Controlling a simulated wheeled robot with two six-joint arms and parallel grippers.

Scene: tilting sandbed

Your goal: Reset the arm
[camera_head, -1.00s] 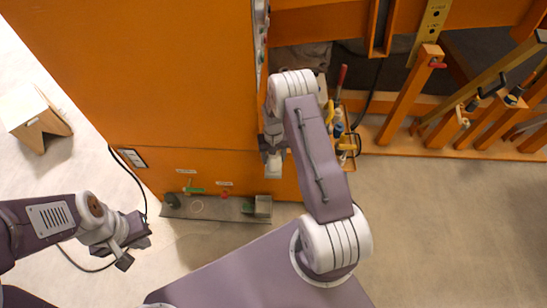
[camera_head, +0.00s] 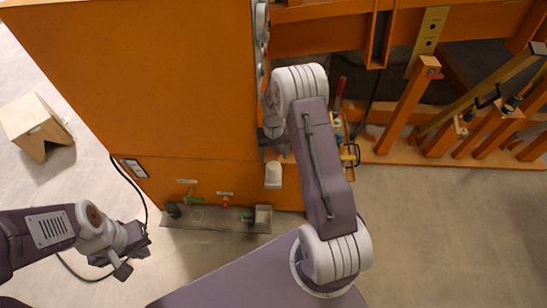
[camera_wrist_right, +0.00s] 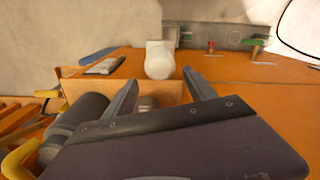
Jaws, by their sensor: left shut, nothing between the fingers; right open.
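My right arm reaches up the middle of the head view, with its gripper (camera_head: 275,142) by the lower right edge of the orange cabinet (camera_head: 150,85), partly hidden by its own wrist. In the right wrist view the two fingers (camera_wrist_right: 162,92) are spread apart with nothing held between them. A white rounded fitting (camera_wrist_right: 160,60) shows beyond the fingertips; it also shows just below the gripper in the head view (camera_head: 273,174). My left gripper (camera_head: 133,262) hangs at the lower left over the floor, shut and empty.
A grey tray (camera_head: 215,219) with small green and red parts runs along the cabinet's foot. A wooden stool (camera_head: 35,123) stands at the far left. An orange frame with levers (camera_head: 408,102) and tools is at the upper right. The floor (camera_head: 450,230) at lower right is clear.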

